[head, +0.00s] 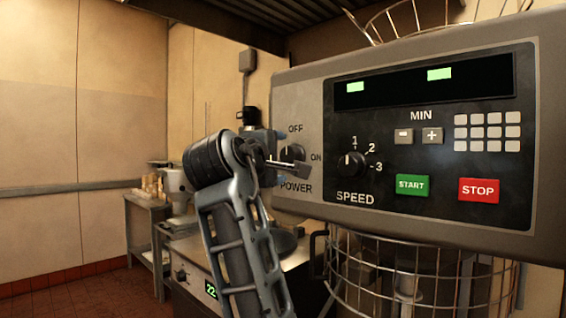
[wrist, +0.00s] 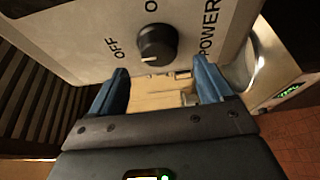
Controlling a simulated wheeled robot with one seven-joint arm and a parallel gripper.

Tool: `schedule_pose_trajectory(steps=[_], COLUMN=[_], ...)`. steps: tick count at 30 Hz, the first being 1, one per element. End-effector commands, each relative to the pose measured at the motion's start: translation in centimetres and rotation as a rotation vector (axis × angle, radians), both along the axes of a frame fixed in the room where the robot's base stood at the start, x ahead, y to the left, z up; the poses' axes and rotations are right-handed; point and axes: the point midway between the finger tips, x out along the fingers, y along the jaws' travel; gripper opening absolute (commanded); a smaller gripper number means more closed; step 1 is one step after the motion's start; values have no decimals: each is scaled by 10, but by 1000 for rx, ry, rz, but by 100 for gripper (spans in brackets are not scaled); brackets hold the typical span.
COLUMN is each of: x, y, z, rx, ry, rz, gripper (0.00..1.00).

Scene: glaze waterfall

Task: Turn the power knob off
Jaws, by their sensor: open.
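The dark round power knob (head: 293,152) is on the left, pale part of the machine's panel, partly hidden by my gripper in the head view. OFF is above it, ON to its right and POWER below. My gripper (head: 281,158) is open and empty at the panel's left end. Its blue fingers (wrist: 160,67) are spread to either side, with the knob just beyond their tips.
The speed knob (head: 352,165), green START button (head: 412,185) and red STOP button (head: 479,190) are right of the power knob. A wire guard (head: 340,270) is below the panel. A scale (head: 195,275) and a side table (head: 145,205) stand behind my arm. The left floor is clear.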

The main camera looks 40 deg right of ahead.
Motion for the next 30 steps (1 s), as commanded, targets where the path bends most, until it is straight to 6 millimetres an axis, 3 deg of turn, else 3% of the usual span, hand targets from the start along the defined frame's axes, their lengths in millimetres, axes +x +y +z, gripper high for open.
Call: schedule_pose_trajectory(steps=[7, 25, 28, 30], x=[-11, -12, -10, -6], y=[24, 26, 27, 29], z=[0, 0, -8, -24], rx=[-1, -1, -2, -4], ry=[-2, 0, 2, 5], rz=[0, 0, 13, 38], gripper=[80, 80, 80, 80])
